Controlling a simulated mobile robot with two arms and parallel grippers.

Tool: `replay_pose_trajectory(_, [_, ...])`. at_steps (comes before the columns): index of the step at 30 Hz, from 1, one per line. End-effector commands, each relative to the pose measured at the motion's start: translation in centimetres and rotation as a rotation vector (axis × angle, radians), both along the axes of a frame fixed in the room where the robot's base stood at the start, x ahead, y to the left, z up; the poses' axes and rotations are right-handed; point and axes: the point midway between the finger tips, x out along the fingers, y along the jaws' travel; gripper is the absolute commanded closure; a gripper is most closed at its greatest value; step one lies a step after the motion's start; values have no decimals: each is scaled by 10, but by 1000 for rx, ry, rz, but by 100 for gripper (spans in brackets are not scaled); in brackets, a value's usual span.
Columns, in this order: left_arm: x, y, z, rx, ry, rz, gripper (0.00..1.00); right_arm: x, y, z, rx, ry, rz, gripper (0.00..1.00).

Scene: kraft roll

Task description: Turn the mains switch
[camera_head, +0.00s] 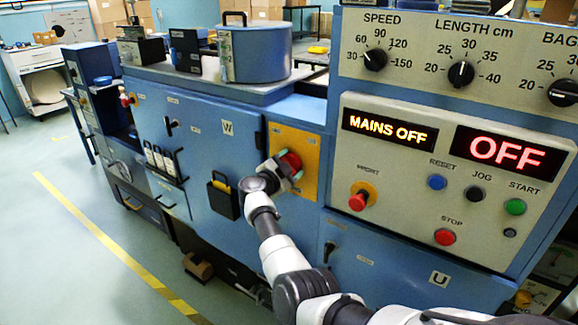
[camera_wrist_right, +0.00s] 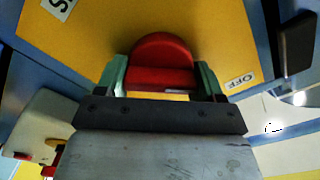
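The mains switch (camera_head: 290,162) is a red knob on a yellow plate (camera_head: 307,145) on the blue machine front. In the right wrist view the red knob (camera_wrist_right: 160,62) sits between my right gripper's two green fingers, with no clear gap on either side. My right gripper (camera_head: 284,168) reaches it from the front and also shows in the wrist view (camera_wrist_right: 162,80). An OFF label (camera_wrist_right: 240,81) is on the plate to the right of the knob. The display (camera_head: 389,129) reads MAINS OFF. My left gripper is not in view.
The control panel (camera_head: 400,210) with dials and buttons stands right of the plate. A second display (camera_head: 505,153) reads OFF. A black holder (camera_head: 223,200) hangs left of my gripper. Open floor (camera_head: 60,260) lies left, with a yellow line.

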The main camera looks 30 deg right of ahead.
Motion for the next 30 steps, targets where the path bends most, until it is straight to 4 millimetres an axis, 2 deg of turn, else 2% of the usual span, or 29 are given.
replay_pose_trajectory(14, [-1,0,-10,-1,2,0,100,0,1,-3,37,-88,1,56])
replay_pose_trajectory(30, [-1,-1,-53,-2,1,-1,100,-1,1,-8,220,-525,1,56])
